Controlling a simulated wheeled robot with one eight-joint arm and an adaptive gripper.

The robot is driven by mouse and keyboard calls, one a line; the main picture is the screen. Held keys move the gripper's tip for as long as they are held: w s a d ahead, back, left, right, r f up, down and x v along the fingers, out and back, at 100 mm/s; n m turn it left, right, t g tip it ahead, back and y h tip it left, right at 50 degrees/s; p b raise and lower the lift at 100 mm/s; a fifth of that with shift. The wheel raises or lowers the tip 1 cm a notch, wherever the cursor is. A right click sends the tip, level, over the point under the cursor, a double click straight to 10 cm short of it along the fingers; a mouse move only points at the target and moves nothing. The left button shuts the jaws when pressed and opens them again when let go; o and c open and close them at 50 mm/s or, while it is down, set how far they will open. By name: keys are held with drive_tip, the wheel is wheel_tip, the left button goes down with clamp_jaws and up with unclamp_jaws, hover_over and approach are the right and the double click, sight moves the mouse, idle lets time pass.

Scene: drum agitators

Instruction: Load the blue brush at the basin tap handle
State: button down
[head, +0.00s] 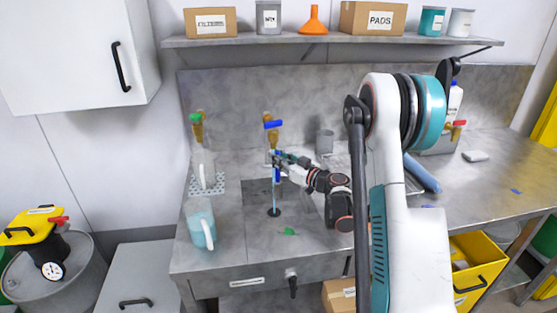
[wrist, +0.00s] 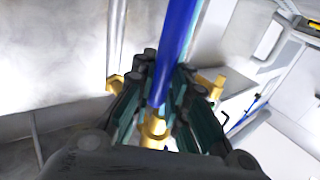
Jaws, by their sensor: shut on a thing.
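The basin (head: 296,205) is a grey recess in the bench with a dark round drain. Behind it stands a brass tap with a blue handle (head: 273,124). My gripper (head: 277,158) is just below and in front of the tap, shut on a blue rod-like thing that I take for the blue brush (head: 277,173). In the wrist view the blue brush (wrist: 178,45) runs from the top edge down between my fingers (wrist: 160,105). Brass parts show behind and beside the fingers. A pale blue vertical strip hangs over the drain; I cannot tell if it is water. Contact with the tap is unclear.
A jug of blue liquid (head: 200,224) stands left of the basin, with another clear vessel (head: 203,170) behind it under a green-handled tap (head: 197,119). A grey cup (head: 324,142) stands behind my gripper. A shelf (head: 330,39) runs above. The right bench is mostly clear.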

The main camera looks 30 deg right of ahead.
drive_tip(key=b+v, duration=0.1)
drive_tip(key=v, duration=0.7)
drive_tip(key=shift+b, duration=0.4)
idle(0.4)
drive_tip(key=shift+r, duration=0.1)
idle(1.0)
drive_tip(key=s+d+r+p, duration=0.1)
drive_tip(key=s+r, duration=0.3)
drive_tip(key=shift+s+d, duration=0.3)
drive_tip(key=shift+s, duration=0.1)
drive_tip(key=shift+r+p, duration=0.1)
drive_tip(key=shift+p, duration=0.2)
idle(0.5)
